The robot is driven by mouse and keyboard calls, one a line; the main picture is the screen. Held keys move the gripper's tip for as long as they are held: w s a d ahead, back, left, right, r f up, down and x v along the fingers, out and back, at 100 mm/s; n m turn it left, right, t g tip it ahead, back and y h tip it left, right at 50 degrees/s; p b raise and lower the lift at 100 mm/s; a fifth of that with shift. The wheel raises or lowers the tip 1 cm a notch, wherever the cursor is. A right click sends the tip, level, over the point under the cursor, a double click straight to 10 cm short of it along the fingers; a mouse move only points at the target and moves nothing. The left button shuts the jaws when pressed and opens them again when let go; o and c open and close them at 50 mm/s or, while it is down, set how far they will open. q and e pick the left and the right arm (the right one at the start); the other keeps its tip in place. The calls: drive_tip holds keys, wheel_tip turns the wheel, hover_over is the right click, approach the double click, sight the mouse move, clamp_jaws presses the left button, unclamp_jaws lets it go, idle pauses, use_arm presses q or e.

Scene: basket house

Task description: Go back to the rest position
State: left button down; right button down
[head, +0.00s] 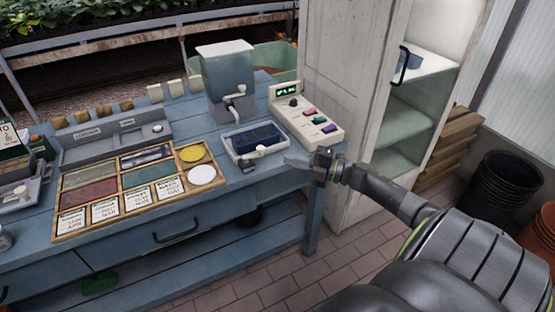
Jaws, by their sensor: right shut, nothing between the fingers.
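My right gripper (302,162) is at the right front corner of the blue workbench (225,208). Its arm reaches in from the lower right. It is shut and holds nothing. Its tips point left, close to a shallow tray with a dark blue inside (232,149). I cannot tell whether they touch the bench or hover over it. My left gripper is not in view.
A control box with coloured buttons (305,116) and a grey dispenser with a crank (228,75) stand behind the tray. A wooden sorting tray (104,226) lies left. A white cabinet (350,95) stands right of the bench. Tiled floor (290,283) lies free in front.

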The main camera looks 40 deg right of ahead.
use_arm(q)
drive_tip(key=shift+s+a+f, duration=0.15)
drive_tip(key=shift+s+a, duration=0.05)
use_arm(e)
drive_tip(key=shift+s+d, duration=0.35)
drive_tip(key=shift+d, duration=0.1)
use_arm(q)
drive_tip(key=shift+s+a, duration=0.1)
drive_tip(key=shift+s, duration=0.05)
